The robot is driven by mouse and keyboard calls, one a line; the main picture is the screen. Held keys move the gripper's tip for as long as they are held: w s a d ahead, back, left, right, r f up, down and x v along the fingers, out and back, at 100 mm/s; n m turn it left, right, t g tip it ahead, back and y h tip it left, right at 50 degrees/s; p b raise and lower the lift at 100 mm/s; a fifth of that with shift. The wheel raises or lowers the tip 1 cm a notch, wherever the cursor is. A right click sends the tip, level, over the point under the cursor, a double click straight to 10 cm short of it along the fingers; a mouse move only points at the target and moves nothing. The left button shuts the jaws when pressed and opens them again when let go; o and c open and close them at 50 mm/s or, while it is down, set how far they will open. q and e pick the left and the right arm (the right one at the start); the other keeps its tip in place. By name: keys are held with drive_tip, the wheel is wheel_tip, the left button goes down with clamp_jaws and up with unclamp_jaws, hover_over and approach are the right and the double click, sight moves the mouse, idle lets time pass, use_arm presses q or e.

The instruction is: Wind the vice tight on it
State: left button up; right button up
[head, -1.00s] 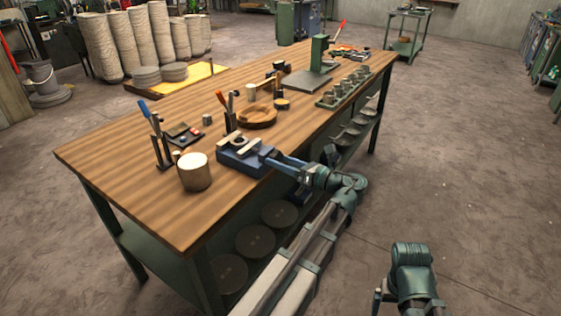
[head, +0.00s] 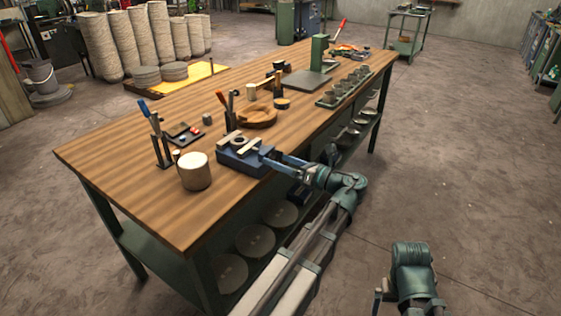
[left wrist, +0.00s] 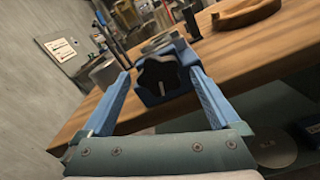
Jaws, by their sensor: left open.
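The blue vice (head: 238,155) with pale jaws sits on the near long edge of the wooden bench. A small dark thing shows between its jaws, too small to make out. The vice also shows in the left wrist view (left wrist: 153,95), with its black star-shaped knob (left wrist: 166,74) facing me. My left gripper (head: 265,156) is at the knob end of the vice. In the left wrist view its blue fingers (left wrist: 158,68) are open, one on each side of the knob; I cannot tell whether they touch it.
A pale cylinder (head: 195,172) stands left of the vice. Upright tools with blue (head: 144,108) and red handles, a wooden ring (head: 258,117) and a tray of several small cups (head: 343,88) are on the bench. Discs (head: 255,241) lie on the lower shelf.

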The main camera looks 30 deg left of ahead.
use_arm(q)
drive_tip(key=shift+d, duration=0.1)
drive_tip(key=s+d, duration=0.1)
drive_tip(key=d, duration=1.2)
drive_tip(key=shift+d, duration=0.3)
drive_tip(key=shift+a, duration=0.1)
drive_tip(key=a, duration=0.9)
drive_tip(key=w+a, duration=0.1)
drive_tip(key=a, duration=0.3)
drive_tip(key=shift+a, duration=0.3)
